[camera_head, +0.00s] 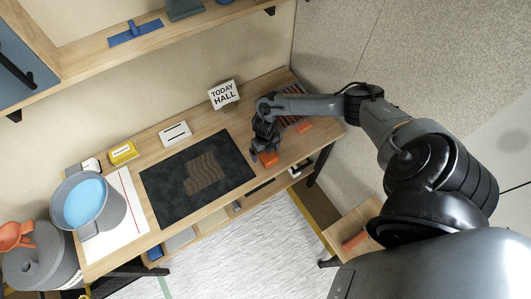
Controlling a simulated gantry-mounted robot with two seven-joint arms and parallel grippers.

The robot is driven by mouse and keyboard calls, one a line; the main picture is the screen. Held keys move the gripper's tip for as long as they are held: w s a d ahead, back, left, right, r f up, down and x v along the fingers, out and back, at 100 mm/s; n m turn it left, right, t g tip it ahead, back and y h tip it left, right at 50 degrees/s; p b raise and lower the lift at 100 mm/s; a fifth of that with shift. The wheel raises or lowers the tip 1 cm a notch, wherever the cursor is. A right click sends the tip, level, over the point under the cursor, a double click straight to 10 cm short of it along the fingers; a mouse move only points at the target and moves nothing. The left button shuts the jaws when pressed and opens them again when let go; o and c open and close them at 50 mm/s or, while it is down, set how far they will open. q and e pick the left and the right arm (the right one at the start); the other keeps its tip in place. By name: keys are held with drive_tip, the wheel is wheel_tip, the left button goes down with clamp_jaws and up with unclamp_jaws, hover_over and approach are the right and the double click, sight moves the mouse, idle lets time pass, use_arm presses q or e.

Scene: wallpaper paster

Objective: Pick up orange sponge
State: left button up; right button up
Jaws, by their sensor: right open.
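An orange block (268,160), which looks like the orange sponge, lies at the front edge of the wooden table, right of the dark mat. My right gripper (264,152) points down at it, open, with its fingers close around or just above the block. I cannot tell whether the fingers touch it. The gripper hides part of the block's back side. A smaller orange-red piece (304,127) lies farther right on the table. My left gripper is not in view.
A dark mat (165,195) with a brown patterned piece covers the table's middle. A "TODAY HALL" sign (224,95) stands behind. A grey bucket (110,212) of blue liquid stands at the left. A striped rack (291,105) is beside my right arm. A shelf (110,50) hangs above.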

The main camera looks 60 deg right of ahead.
drive_tip(key=c, duration=1)
drive_tip(key=shift+c, duration=0.2)
drive_tip(key=shift+r, duration=0.5)
wheel_tip(320, 180, up, 3)
drive_tip(key=shift+s+d+r, duration=0.1)
drive_tip(key=shift+s+r, duration=0.05)
drive_tip(key=shift+r, duration=0.05)
drive_tip(key=s+d+r, duration=0.2)
drive_tip(key=s+r, duration=0.4)
drive_tip(key=s, duration=0.5)
drive_tip(key=shift+r, duration=0.3)
